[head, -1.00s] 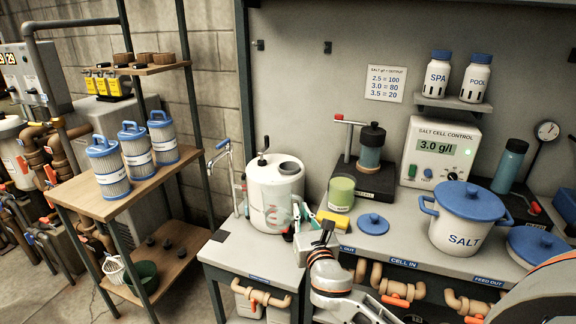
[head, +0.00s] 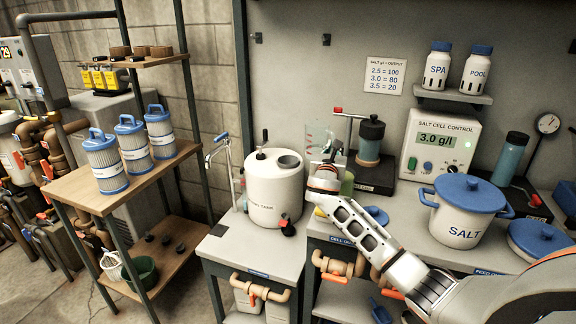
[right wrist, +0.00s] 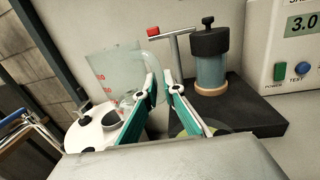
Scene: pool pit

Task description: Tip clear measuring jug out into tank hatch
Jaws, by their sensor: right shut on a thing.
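The clear measuring jug (head: 318,137) with red marks is held in the air, roughly upright, above and just right of the white tank (head: 262,190). My right gripper (head: 329,157) is shut on the jug's handle; its green-edged fingers show in the right wrist view (right wrist: 161,88), with the jug (right wrist: 112,72) on their left. The round dark tank hatch (head: 289,161) is open in the tank top, below and left of the jug. In the wrist view the hatch (right wrist: 112,118) shows below the jug. I cannot tell the liquid level. My left gripper is out of view.
A dark pump-like canister (head: 369,143) with a red-ended bar stands on a black base right of the jug. A lever stands on the tank top. The salt pot (head: 466,212) and control box (head: 437,143) are farther right. My arm partly hides a green cup.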

